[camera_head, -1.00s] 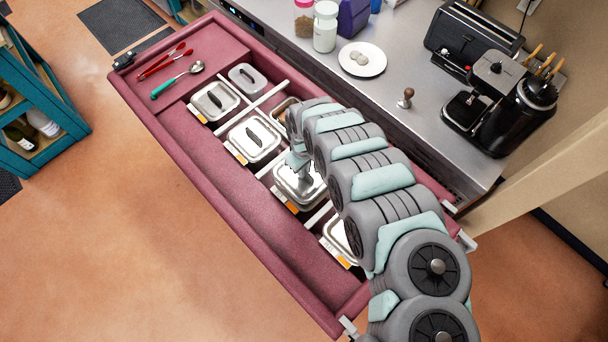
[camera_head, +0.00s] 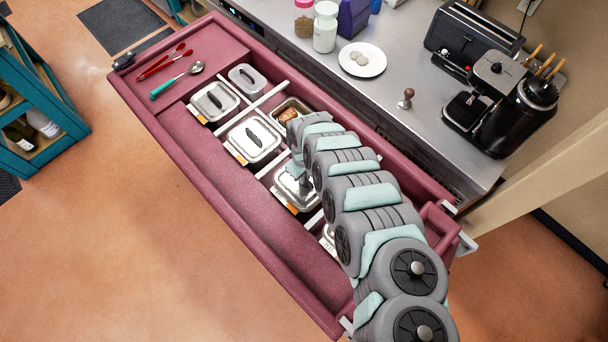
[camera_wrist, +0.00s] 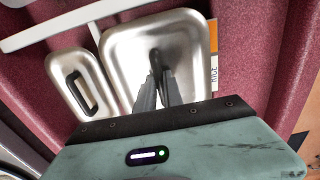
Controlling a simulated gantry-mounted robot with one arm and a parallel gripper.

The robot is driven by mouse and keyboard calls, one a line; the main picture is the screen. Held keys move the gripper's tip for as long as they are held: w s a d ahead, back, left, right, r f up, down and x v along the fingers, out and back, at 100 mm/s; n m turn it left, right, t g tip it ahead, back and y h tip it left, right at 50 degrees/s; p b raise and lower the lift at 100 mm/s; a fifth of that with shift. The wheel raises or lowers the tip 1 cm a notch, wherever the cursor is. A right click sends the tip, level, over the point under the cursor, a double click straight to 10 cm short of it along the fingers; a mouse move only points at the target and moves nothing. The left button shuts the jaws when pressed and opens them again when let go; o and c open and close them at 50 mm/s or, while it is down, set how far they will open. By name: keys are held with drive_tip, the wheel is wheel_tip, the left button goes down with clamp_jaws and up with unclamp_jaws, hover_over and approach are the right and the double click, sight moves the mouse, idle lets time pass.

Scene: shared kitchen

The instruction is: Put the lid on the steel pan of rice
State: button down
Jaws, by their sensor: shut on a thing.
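My gripper (camera_wrist: 160,98) is shut on the black handle of a steel lid (camera_wrist: 125,50) in the wrist view. The lid is rectangular with rounded corners and lies level over a steel pan, covering its opening. In the head view the lid (camera_head: 291,194) shows below my gripper, at the third steel pan along the front row. I cannot tell whether its rim rests fully on the pan. My arm hides part of it.
A smaller lid with a black handle (camera_wrist: 82,92) lies left of the held lid. Two lidded pans (camera_head: 215,101) (camera_head: 252,140), a small lidded container (camera_head: 247,78) and an open pan of brown food (camera_head: 290,111) stand in the maroon drawer (camera_head: 215,185). Utensils (camera_head: 177,79) lie at its far end.

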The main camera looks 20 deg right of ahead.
drive_tip(key=shift+f, duration=0.45)
drive_tip(key=c, duration=1.5)
unclamp_jaws()
